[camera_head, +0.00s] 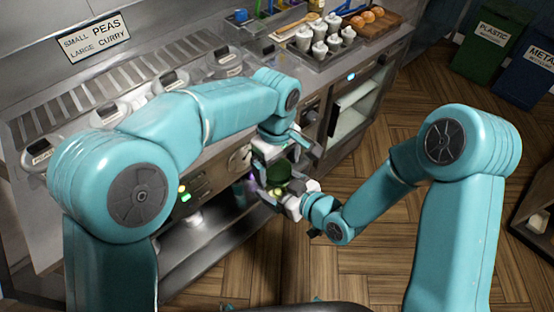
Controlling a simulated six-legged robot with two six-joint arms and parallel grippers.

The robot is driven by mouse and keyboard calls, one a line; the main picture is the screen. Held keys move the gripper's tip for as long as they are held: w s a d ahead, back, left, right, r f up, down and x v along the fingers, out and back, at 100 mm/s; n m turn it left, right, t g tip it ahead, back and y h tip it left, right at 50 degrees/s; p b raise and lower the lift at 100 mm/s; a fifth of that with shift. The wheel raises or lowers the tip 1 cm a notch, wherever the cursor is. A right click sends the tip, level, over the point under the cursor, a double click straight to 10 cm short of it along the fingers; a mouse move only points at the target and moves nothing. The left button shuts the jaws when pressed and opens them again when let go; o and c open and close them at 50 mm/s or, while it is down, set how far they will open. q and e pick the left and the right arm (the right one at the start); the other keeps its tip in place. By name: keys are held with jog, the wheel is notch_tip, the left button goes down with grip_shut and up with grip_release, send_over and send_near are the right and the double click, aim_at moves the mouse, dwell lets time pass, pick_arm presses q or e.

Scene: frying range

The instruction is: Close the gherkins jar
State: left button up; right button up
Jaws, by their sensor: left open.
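A dark green round thing (278,172), which looks like the gherkins jar or its lid, shows between my two grippers in front of the range. I cannot tell jar from lid at this size. My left gripper (286,150) is just above and behind it, with its jaws open. My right gripper (276,194) is low beside the green thing, coming in from the right. Its fingers are small and partly hidden, so I cannot tell whether they hold the jar.
The steel range (190,190) runs along the left, with several labelled lidded containers (170,82) on top. A tray of white pots (320,45) and a wooden board with buns (368,22) stand at the back. Green and blue bins (490,45) stand far right. Wooden floor (400,245) is clear.

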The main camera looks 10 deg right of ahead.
pick_arm(q)
jog(key=c, duration=1.1)
jog(key=m, duration=0.6)
jog(key=shift+m, duration=0.3)
jog(key=o, duration=1.2)
jog(key=shift+r, duration=2.25)
jog(key=shift+c, duration=0.5)
